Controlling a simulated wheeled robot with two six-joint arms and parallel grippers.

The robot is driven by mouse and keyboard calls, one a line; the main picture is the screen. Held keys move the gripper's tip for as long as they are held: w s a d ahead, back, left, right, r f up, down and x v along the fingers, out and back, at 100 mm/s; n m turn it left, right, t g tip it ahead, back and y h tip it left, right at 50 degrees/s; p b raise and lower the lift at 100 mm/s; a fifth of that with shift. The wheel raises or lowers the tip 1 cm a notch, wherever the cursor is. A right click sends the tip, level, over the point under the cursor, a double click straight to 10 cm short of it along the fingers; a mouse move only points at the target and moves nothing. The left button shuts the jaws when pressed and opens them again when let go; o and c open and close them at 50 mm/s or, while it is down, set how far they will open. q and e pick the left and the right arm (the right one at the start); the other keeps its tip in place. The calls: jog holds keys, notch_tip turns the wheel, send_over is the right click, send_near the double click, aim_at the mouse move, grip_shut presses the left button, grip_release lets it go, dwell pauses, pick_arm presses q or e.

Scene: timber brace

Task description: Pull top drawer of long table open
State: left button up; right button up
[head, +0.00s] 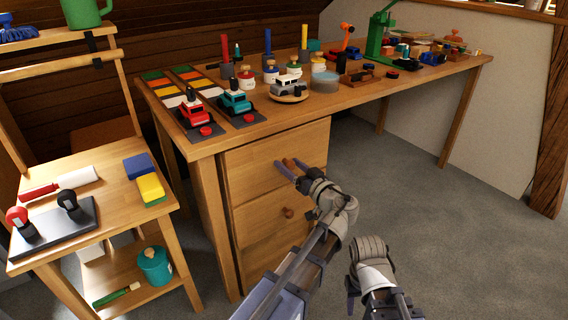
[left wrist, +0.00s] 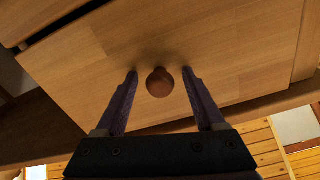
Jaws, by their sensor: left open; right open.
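The long table (head: 440,82) has a wooden drawer unit under its left end. The top drawer (head: 250,165) has a plain wooden front that looks flush with the unit. Its round brown knob (head: 288,162) is partly hidden by my gripper. My left gripper (head: 289,166) is at this knob, open. In the left wrist view the knob (left wrist: 160,82) sits between the two spread fingers, with a gap on each side, in front of the drawer face (left wrist: 225,40). My right gripper (head: 352,290) is low at the right, away from the drawers, and empty.
A lower drawer with a round knob (head: 287,212) is below. Toy cars (head: 194,113), paint pots and a green press (head: 380,35) stand on the tabletop. A small side table (head: 105,175) with a stamp tray is at the left. The grey floor (head: 440,220) at right is clear.

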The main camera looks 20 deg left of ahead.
pick_arm(q)
jog(key=shift+c, duration=0.2)
grip_shut()
dwell(0.3)
dwell(0.8)
